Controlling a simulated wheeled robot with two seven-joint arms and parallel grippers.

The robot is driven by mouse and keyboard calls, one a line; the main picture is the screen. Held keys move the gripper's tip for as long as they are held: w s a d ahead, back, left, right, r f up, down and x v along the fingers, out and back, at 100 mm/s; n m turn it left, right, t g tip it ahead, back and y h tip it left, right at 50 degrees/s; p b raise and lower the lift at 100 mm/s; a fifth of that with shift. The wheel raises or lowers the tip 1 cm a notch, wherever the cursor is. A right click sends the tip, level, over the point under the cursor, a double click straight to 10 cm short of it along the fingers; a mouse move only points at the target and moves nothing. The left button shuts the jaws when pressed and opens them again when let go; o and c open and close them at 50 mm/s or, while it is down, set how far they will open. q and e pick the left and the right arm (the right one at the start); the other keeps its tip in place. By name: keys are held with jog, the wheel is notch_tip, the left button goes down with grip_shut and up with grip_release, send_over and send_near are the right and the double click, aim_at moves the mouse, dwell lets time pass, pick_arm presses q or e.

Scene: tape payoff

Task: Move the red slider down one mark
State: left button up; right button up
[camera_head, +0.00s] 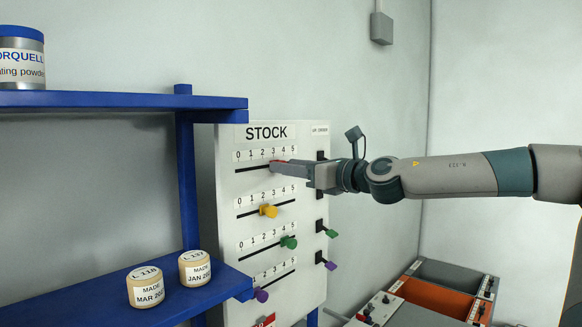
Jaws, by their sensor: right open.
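A white STOCK board (228,210) has several horizontal slots, each under a scale from 0 to 5. The red slider (277,163) is on the top slot, near mark 3, and is mostly hidden by my right gripper. My right gripper (275,166) reaches in from the right along the top slot, its fingertips at the red slider. Its jaws are open; whether they touch the slider cannot be seen. My left gripper is not in view.
Below sit a yellow slider (268,211), a green slider (288,242) and a purple slider (261,295). Green (331,233) and purple (330,265) levers are at the board's right. A blue shelf (100,307) with two jars stands left. An orange bin (437,297) is lower right.

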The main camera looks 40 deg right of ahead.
grip_shut()
jog(key=a+b, duration=0.2)
jog(key=a, duration=0.1)
jog(key=shift+s+a+f, duration=0.15)
jog(key=shift+a+r, duration=0.2)
jog(key=shift+a, duration=0.1)
grip_release()
jog(key=shift+d+f, duration=0.1)
jog(key=shift+d, duration=0.15)
jog(key=shift+a, duration=0.1)
jog(key=shift+s, duration=0.1)
